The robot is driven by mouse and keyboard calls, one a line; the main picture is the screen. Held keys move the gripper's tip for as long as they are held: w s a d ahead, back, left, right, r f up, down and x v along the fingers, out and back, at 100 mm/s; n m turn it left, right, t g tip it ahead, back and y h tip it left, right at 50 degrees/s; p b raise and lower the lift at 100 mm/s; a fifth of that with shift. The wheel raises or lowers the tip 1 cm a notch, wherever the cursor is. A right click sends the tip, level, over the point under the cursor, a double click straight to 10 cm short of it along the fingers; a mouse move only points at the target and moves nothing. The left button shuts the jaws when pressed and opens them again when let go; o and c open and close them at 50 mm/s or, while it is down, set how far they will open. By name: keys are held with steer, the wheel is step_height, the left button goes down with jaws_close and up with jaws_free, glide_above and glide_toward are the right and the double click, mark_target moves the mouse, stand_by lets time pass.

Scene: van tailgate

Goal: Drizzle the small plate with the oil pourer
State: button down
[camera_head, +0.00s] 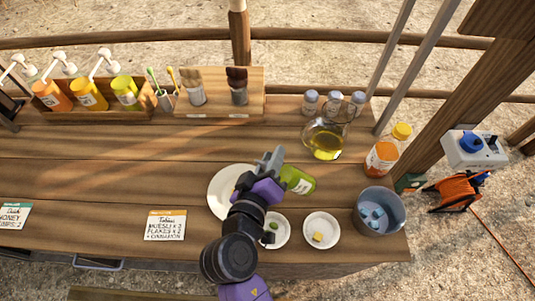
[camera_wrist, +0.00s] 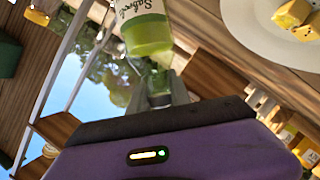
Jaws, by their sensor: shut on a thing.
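My gripper (camera_head: 268,168) is shut on a green bottle (camera_head: 299,180) with a white label, taken here as the oil pourer. It lies tilted well over in the head view, its body to the right of the fingers. In the wrist view my gripper (camera_wrist: 160,88) holds its narrow end, and the bottle's body (camera_wrist: 148,35) points away. Another small plate (camera_head: 281,240) with a green piece is partly hidden by my arm. No stream of oil is visible.
A larger white plate (camera_head: 222,205) is partly behind my gripper.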

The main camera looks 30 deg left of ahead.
steer(key=m+g+y+p, duration=0.1)
steer(key=m, duration=0.1)
steer(key=d+r+m+g+y+p, duration=0.1)
steer(key=m, duration=0.1)
steer(key=w+r+m+y+p, duration=0.1)
steer(key=m, duration=0.1)
steer(key=shift+d+r+g, duration=0.2)
steer(key=shift+d+g, duration=0.1)
steer(key=shift+g, duration=0.1)
stand_by(1.1)
